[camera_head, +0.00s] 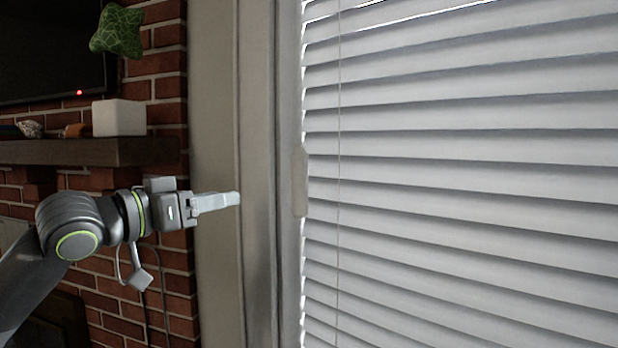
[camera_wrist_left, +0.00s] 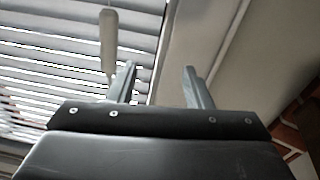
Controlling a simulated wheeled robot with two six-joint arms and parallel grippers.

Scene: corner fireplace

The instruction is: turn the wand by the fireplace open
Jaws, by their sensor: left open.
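The wand (camera_head: 299,180) shows in the head view as a short, pale, upright handle at the left edge of the window blind (camera_head: 450,180). In the left wrist view the pale wand (camera_wrist_left: 108,42) hangs in front of the slats, left of the fingers. The slats look mostly closed, with thin bright gaps between some. My left gripper (camera_head: 236,198) points right in front of the pale window trim, left of the wand and apart from it. In the left wrist view its two fingers (camera_wrist_left: 159,80) are spread with nothing between them. My right gripper is not in view.
A brick fireplace wall (camera_head: 168,88) with a dark mantel (camera_head: 90,152) stands at the left. A white box (camera_head: 119,118) sits on the mantel and a green star-shaped thing (camera_head: 118,31) is above it. A thin cord (camera_head: 338,250) hangs before the blind, right of the wand.

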